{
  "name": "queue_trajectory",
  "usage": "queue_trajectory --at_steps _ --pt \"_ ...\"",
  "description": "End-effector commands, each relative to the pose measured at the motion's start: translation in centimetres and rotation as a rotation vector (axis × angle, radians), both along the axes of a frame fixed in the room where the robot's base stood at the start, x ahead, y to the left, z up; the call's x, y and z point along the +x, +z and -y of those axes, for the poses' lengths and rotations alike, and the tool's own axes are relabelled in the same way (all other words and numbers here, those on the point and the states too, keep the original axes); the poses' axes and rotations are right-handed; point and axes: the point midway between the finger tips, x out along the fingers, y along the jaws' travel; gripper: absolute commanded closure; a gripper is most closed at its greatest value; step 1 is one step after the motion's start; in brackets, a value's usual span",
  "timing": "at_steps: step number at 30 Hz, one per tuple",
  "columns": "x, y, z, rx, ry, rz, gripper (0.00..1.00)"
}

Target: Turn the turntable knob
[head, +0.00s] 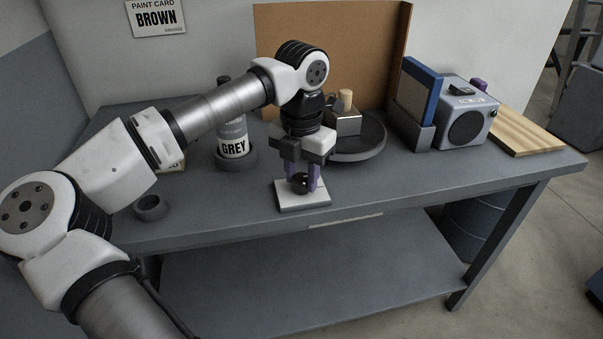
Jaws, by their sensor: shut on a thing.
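A small dark round knob (299,183) sits on a white square plate (290,203) near the table's front edge. My gripper (305,187) points straight down over the plate. Its purple fingers are shut on the knob, one on each side, and hide part of it. The dark round turntable (368,147) is behind and to the right of the knob. A metal box-like object (346,125) with a pale wooden top stands on it. My gripper and wrist cover the turntable's left part.
An empty dark ring (151,208) lies at the front left. A brown panel (385,50) stands behind. A blue-framed panel (418,95), grey radio-like box (468,122) and wooden board (522,131) are at right.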

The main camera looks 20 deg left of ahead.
Motion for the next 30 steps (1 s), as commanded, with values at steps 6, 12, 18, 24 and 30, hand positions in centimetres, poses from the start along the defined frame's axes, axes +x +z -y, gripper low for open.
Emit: queue_trajectory --at_steps 6,12,18,24,30 --pt "0.0 0.1 0.0 0.001 -0.002 0.002 0.89" --pt "0.0 0.1 0.0 0.0 -0.001 0.001 0.44" --pt "0.0 0.0 0.0 0.0 0.0 0.001 0.44" --pt "0.0 1.2 0.0 0.002 0.001 0.001 0.44" --pt "0.1 5.2 0.0 0.002 0.003 0.004 0.44"
